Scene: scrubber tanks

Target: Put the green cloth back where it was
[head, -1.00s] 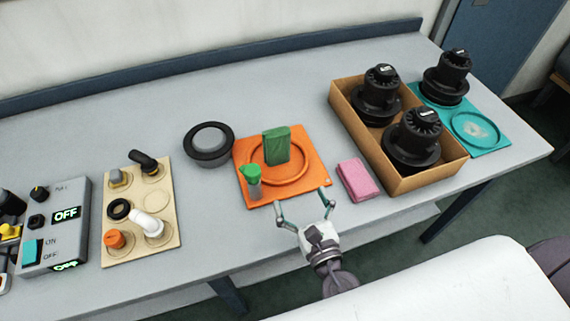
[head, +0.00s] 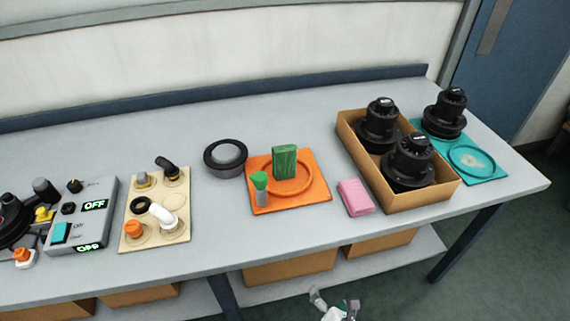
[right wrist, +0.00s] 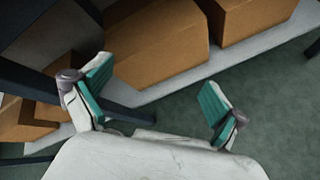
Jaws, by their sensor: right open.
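The green cloth (head: 285,161) stands upright as a folded block on the orange mat (head: 318,190), inside or at the back of the mat's raised ring. A small container with a green top (head: 260,186) stands on the same mat, to the left of the cloth. My right gripper (head: 333,303) is at the bottom edge of the head view, in front of and below the table edge, well away from the cloth. In the right wrist view its fingers (right wrist: 152,98) are spread, with nothing between them. My left gripper is not in view.
A pink cloth (head: 356,197) lies right of the mat, next to a cardboard box (head: 421,198) holding black units. A teal mat (head: 492,172), a grey-black round part (head: 226,158), a fittings board (head: 181,233) and a switch box (head: 92,226) share the table. Boxes (right wrist: 157,45) sit on the lower shelf.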

